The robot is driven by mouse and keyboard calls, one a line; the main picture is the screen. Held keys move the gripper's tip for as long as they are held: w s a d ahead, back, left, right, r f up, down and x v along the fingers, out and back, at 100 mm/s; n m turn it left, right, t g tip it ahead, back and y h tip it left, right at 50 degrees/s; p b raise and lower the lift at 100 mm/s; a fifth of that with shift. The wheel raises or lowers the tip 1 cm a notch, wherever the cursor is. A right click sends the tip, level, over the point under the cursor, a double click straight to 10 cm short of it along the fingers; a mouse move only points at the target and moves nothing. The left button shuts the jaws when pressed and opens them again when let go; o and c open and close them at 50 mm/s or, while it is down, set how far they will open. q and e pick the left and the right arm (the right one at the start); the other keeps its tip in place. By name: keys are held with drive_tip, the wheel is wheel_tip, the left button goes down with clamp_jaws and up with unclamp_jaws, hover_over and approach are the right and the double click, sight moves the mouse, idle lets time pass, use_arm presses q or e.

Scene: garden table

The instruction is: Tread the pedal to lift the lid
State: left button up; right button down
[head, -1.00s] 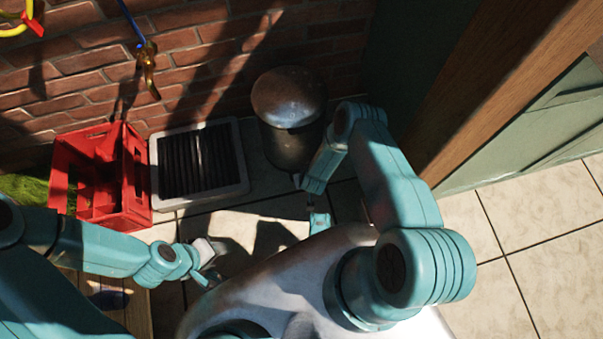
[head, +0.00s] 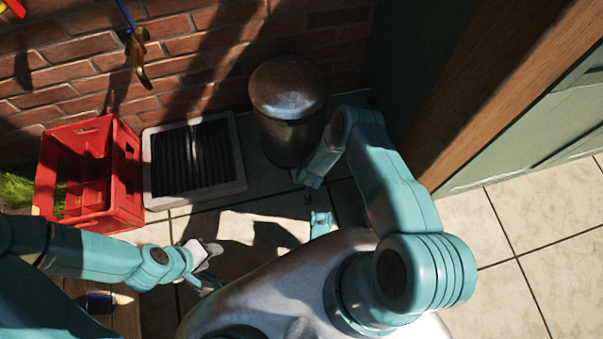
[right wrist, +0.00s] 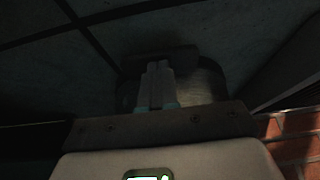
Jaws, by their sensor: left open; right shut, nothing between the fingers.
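A dark metal pedal bin (head: 287,140) stands against the brick wall, with its domed lid (head: 288,86) shut. My right arm reaches down beside it. My right gripper (head: 296,175) is low at the front of the bin's foot, small and partly hidden by my own arm in the head view. In the right wrist view its fingers (right wrist: 157,68) are shut together, empty, and overlap the dark pedal (right wrist: 180,52) in front of the bin's base. I cannot tell whether they touch it. My left gripper (head: 212,268) is open and empty above the tiles.
A red crate (head: 126,208) and a grey-framed dark grate (head: 240,185) lie left of the bin. A wooden post (head: 470,100) stands on the right. Tiled floor is clear at the right.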

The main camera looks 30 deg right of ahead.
wheel_tip(320, 180, down, 3)
drive_tip(key=b, duration=0.3)
drive_tip(key=shift+f, duration=0.2)
drive_tip(key=shift+r, duration=0.1)
drive_tip(key=shift+s, duration=0.1)
drive_tip(key=shift+s+a+r+p, duration=0.1)
drive_tip(key=shift+s+r+p, duration=0.1)
drive_tip(key=shift+s+p, duration=0.15)
drive_tip(key=shift+s+a+r+p, duration=0.15)
drive_tip(key=shift+s+r+p, duration=0.1)
drive_tip(key=shift+s+p, duration=0.2)
drive_tip(key=shift+s+a+r+p, duration=0.1)
drive_tip(key=shift+s+r+p, duration=0.1)
drive_tip(key=shift+s+p, duration=0.25)
drive_tip(key=shift+s+f, duration=0.15)
